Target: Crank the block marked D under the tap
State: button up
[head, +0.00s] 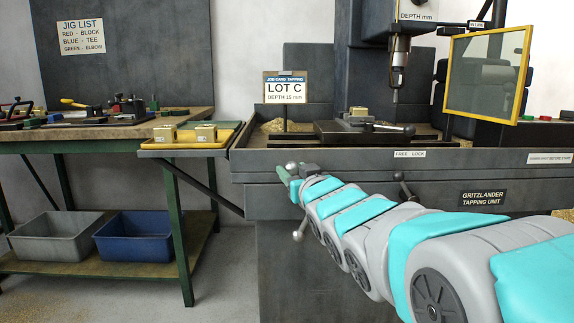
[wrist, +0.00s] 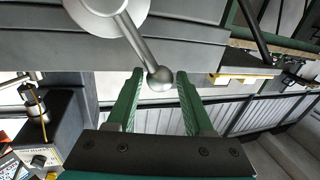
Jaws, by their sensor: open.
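My gripper (head: 290,180) is open at the front of the tapping machine. In the wrist view its two green fingers (wrist: 160,88) stand either side of a steel ball knob on a crank arm (wrist: 136,42), with a gap on both sides. The arm runs from a round hub (wrist: 104,4). In the head view a ball knob (head: 298,236) shows below the gripper and another (head: 292,166) beside it. A brass block (head: 358,112) sits on the dark fixture (head: 350,132), left of the tap spindle (head: 396,85). No letter is readable on it.
Two more brass blocks (head: 165,132) lie on a yellow tray (head: 190,144) at the machine's left. A yellow-framed guard (head: 484,75) hangs at the right. A lever (head: 403,188) marked FREE LOCK is on the front. The bench (head: 90,132) at left holds several jigs.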

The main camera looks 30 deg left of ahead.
jog(key=shift+x, duration=2.5)
jog(key=shift+d, duration=0.1)
jog(key=shift+c, duration=0.4)
grip_shut()
